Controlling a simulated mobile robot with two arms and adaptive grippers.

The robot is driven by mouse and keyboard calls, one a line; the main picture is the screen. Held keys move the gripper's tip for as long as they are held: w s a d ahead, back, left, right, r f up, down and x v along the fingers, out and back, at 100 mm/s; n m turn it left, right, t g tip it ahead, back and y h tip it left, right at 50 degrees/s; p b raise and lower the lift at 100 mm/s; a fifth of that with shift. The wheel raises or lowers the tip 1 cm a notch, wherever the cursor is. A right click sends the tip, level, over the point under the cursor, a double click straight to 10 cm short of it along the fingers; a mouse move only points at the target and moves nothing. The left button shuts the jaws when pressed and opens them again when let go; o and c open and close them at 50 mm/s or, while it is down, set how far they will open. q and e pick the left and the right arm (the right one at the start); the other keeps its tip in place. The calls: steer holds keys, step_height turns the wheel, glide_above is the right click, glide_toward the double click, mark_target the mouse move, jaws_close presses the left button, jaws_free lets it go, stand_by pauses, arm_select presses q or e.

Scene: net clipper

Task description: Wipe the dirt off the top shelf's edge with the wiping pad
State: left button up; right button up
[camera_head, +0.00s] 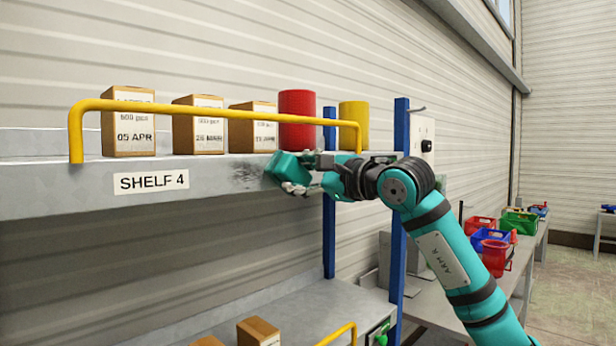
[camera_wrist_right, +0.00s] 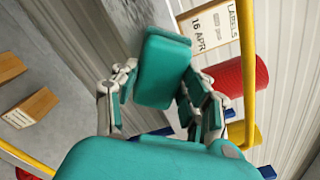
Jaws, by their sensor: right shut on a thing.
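The top shelf (camera_head: 60,196) is grey, with a "SHELF 4" label on its front edge. A dark smudge of dirt (camera_head: 245,176) shows on that edge, toward its right end. My right gripper (camera_head: 303,176) is at the edge just right of the smudge, shut on the teal wiping pad (camera_head: 283,165). In the right wrist view the pad (camera_wrist_right: 163,70) sits between the two fingers, its far end close to the grey shelf edge (camera_wrist_right: 130,18). I cannot tell whether it touches. The pad may hide some dirt. My left gripper is not in view.
A yellow rail (camera_head: 220,112) runs along the shelf front above the edge. Behind it stand several cardboard boxes (camera_head: 196,130), a red cylinder (camera_head: 297,135) and a yellow cylinder (camera_head: 354,115). Blue posts (camera_head: 398,250) stand at the right. A lower shelf (camera_head: 285,300) carries small boxes.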

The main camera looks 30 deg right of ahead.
steer(key=shift+s+a+b, duration=0.35)
steer(key=shift+s+a, duration=0.15)
steer(key=shift+a, duration=0.85)
steer(key=shift+s+a+b, duration=0.4)
steer(key=shift+s+a, duration=0.1)
steer(key=shift+a, duration=0.9)
steer(key=shift+s+a+b, duration=0.35)
steer(key=shift+s+a, duration=0.15)
steer(key=shift+a, duration=0.85)
steer(key=shift+s+a+b, duration=0.2)
steer(key=shift+a, duration=0.45)
steer(key=shift+s+a+b, duration=0.2)
steer(key=shift+a, duration=0.4)
steer(key=shift+s+a, duration=0.15)
steer(key=shift+a, duration=0.25)
steer(key=shift+d, duration=0.1)
steer(key=shift+b+v, duration=1.4)
steer(key=shift+v, duration=1.55)
steer(key=shift+s, duration=0.15)
